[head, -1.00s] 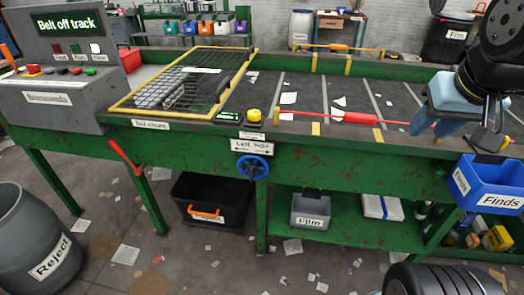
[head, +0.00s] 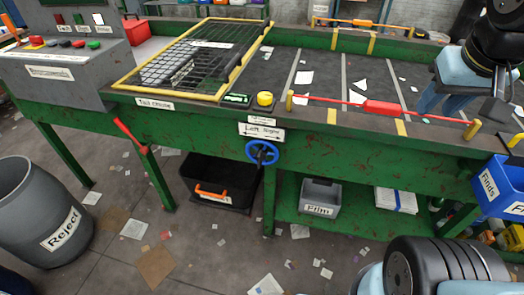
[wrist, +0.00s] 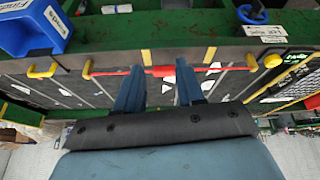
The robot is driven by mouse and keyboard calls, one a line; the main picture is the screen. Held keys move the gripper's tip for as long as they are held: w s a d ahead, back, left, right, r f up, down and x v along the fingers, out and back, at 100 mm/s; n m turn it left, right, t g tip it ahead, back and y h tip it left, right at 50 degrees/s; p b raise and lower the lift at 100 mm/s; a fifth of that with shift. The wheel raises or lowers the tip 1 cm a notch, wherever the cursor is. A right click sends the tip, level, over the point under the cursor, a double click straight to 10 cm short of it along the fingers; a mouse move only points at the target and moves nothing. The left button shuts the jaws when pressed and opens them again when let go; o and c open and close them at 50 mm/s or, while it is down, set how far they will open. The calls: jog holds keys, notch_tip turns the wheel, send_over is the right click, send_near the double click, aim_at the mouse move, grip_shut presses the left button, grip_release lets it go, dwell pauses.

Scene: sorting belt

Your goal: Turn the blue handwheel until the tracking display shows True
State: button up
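The blue handwheel (head: 262,152) is on the green front side of the belt frame, below a white sign reading "Left ..." (head: 262,132). It also shows at the top edge of the wrist view (wrist: 250,14). A small display with green lettering (head: 236,100) sits on the frame above it; its text is too small to read. My gripper (head: 432,104) is at the right over the belt, well apart from the handwheel. In the wrist view its two blue fingers (wrist: 160,88) are spread with nothing between them.
A red bar (head: 382,107) on yellow posts runs along the belt's front edge, near my fingers. A yellow button (head: 265,98) stands by the small display. A blue Finds bin (head: 497,190) hangs at the right. A grey Reject barrel (head: 45,205) stands at the left on the floor.

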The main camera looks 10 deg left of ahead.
jog(key=w+a+f+n+t+h, duration=0.1)
jog(key=w+a+f+n+h, duration=0.55)
jog(key=f+n, duration=0.25)
jog(key=w+a+f+n+h, duration=0.55)
jog(key=a+f+n, duration=0.25)
jog(key=f, duration=0.2)
jog(key=n+t+y, duration=1.1)
jog(key=n+t, duration=0.1)
jog(key=n, duration=0.5)
send_near(258, 160)
jog(key=w, duration=0.6)
jog(key=w+d, duration=0.1)
jog(key=w, duration=0.3)
jog(key=shift+n, duration=0.3)
